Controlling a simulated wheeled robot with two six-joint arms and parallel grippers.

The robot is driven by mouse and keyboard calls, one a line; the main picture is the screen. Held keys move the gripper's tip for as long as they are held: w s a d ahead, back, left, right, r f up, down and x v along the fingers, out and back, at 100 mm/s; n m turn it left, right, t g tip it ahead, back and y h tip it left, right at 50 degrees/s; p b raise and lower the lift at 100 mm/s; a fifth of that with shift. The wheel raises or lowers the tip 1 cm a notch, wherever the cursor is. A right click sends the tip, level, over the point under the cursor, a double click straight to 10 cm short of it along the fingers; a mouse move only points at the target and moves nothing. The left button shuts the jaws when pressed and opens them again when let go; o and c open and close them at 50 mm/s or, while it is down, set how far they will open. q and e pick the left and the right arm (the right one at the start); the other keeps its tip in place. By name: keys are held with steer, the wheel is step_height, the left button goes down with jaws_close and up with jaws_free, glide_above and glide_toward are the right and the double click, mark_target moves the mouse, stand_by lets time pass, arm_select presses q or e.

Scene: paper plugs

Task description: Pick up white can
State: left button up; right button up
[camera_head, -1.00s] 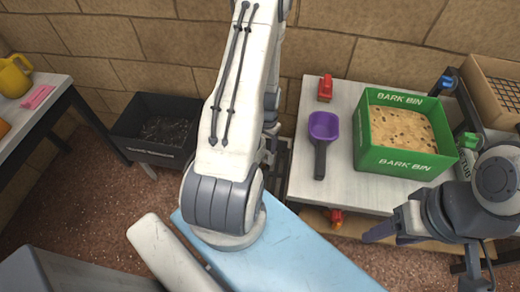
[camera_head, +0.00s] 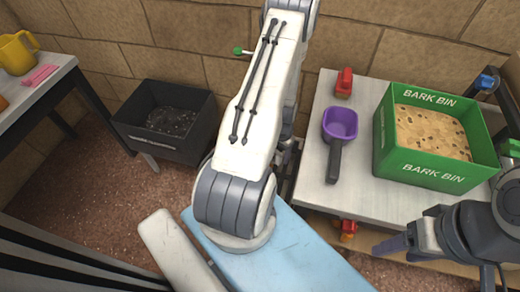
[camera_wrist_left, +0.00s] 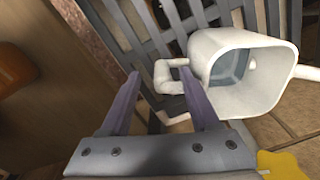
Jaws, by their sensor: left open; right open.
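The white can (camera_wrist_left: 262,62) shows in the left wrist view at the upper right, its wide mouth facing the camera. Its white handle loop (camera_wrist_left: 163,75) lies around the space between the fingertips of my left gripper (camera_wrist_left: 159,80), which is open. I cannot tell whether the right finger touches the can. In the head view the white arm in the middle hides what is behind it; the can and left gripper are not visible there. My right gripper (camera_head: 395,246) is open at the lower right in the head view, apart from the can.
A grey slatted rack (camera_wrist_left: 120,25) stands behind the can. In the head view a white table holds a purple scoop (camera_head: 339,124), a red object (camera_head: 344,82) and a green bark bin (camera_head: 385,148). A black bin (camera_head: 190,152) and a yellow mug (camera_head: 14,55) are at left.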

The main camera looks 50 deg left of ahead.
arm_select(q)
step_height(320, 180, down, 5)
steer(key=b, duration=0.2)
steer(key=shift+w+a+r+b, duration=0.1)
steer(key=shift+a+b, duration=0.05)
steer(key=shift+b, duration=0.15)
steer(key=shift+r, duration=0.15)
jaws_close()
steer(key=shift+r, duration=0.1)
